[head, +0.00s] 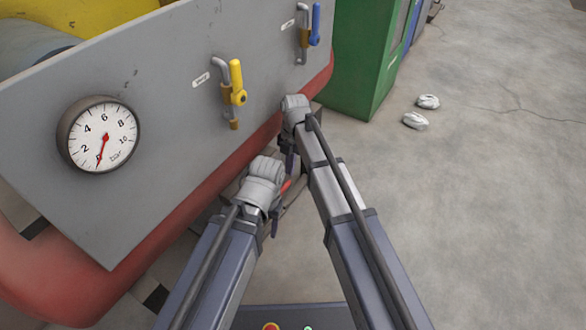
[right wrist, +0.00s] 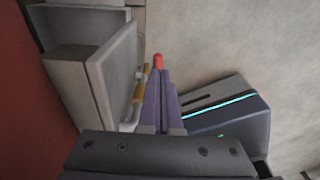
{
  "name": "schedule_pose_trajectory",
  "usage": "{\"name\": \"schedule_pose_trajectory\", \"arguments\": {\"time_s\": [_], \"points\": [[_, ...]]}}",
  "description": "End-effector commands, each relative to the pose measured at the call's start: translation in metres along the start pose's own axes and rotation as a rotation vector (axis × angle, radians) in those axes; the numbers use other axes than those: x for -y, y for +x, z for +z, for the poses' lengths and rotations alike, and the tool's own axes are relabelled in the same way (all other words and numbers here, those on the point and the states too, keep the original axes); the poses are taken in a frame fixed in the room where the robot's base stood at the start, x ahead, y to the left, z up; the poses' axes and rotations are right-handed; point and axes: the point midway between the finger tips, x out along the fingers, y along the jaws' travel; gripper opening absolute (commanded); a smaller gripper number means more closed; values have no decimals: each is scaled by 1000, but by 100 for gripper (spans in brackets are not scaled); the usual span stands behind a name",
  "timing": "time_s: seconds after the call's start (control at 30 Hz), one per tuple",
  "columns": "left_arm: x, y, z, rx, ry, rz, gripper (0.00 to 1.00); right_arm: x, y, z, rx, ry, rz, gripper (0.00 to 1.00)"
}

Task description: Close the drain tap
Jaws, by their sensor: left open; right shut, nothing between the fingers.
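A tap with a red handle (right wrist: 157,62) and a brass body (right wrist: 139,92) shows in the right wrist view, beside a grey box-like housing. In the head view only a bit of red handle (head: 287,185) shows beside my left gripper; the rest is hidden by my arms. My right gripper (right wrist: 160,98) is shut and empty, its fingers close beside the brass body and pointing towards the red handle. Whether they touch is unclear. It is the upper one in the head view (head: 289,162). My left gripper (head: 273,218) is open, low beside the red handle; its fingertips are partly hidden.
The grey panel (head: 170,130) carries a pressure gauge (head: 98,134) with its needle near 0, a yellow-handled tap (head: 237,82) and a blue-handled tap (head: 315,25). A red rail (head: 190,180) runs below. A green cabinet (head: 362,60) stands behind. Floor at right is mostly clear.

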Motion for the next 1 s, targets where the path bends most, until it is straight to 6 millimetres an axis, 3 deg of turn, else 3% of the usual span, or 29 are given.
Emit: {"name": "schedule_pose_trajectory", "arguments": {"time_s": [0.03,0.2,0.43,0.8,0.87,1.0], "points": [[0,-2,0,0,0,0,57,-2,-4,22,1,8,0,0],[1,-9,1,0,2,0,57,-3,-15,61,3,7,0,0],[1,-13,1,0,3,0,57,-1,-23,92,4,6,0,0],[2,-14,1,0,3,0,57,1,-24,92,5,17,-1,0],[2,-15,1,0,3,0,57,4,-25,86,7,49,-3,0],[2,-23,2,0,4,0,57,16,-29,56,20,239,-13,0]]}}
